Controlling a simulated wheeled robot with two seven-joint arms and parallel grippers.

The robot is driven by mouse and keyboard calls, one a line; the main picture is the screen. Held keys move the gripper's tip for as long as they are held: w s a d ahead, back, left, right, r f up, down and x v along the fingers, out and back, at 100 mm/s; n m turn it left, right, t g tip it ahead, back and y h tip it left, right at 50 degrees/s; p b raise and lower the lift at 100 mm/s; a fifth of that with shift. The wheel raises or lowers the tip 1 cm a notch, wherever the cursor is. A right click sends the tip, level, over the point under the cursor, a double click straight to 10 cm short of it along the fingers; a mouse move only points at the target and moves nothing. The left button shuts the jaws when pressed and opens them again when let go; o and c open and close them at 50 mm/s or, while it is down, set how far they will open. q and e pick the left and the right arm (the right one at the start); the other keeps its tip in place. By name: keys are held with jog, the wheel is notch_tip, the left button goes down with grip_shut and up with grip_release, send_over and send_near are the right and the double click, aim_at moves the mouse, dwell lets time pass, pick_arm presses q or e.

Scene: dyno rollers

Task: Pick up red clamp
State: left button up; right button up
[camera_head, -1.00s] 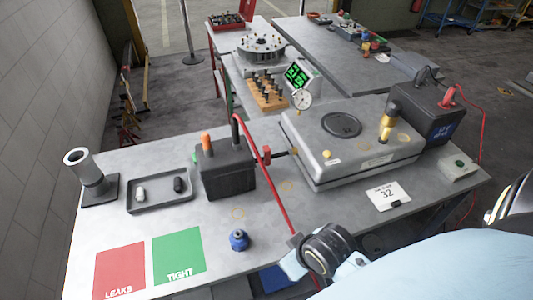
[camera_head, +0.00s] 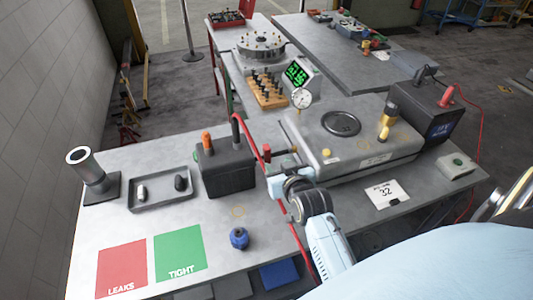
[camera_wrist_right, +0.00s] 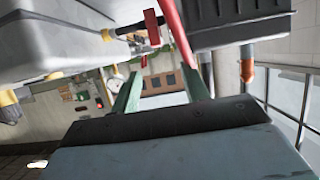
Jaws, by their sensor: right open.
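A small red clamp-like piece (camera_head: 266,152) sits at the end of a dark rod, between the black box and the big grey case. In the right wrist view it (camera_wrist_right: 152,28) is at the top, close beside a red hose (camera_wrist_right: 176,32). My right gripper (camera_head: 274,174) is just in front of it in the head view, its fingers mostly hidden by the wrist. In the right wrist view its green fingers (camera_wrist_right: 161,88) are apart with nothing held. A second red piece (camera_head: 446,95) is on the dark box at the far right. My left gripper is not seen.
The red hose (camera_head: 296,228) hangs beside my right wrist. The black box (camera_head: 226,172) is left of the gripper; the grey case (camera_head: 345,165) is right. A blue knob (camera_head: 239,238) stands in front. The green TIGHT (camera_head: 180,254) and red LEAKS (camera_head: 122,268) pads lie front left.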

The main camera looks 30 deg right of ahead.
aim_at(268, 149)
jog(key=x, duration=0.7)
jog(key=shift+w+d+f, duration=0.1)
jog(key=shift+w, duration=0.05)
jog(key=shift+d+x, duration=0.15)
jog(key=shift+x, duration=1.2)
jog(key=shift+d+x, duration=0.15)
jog(key=shift+x, duration=1.2)
grip_shut()
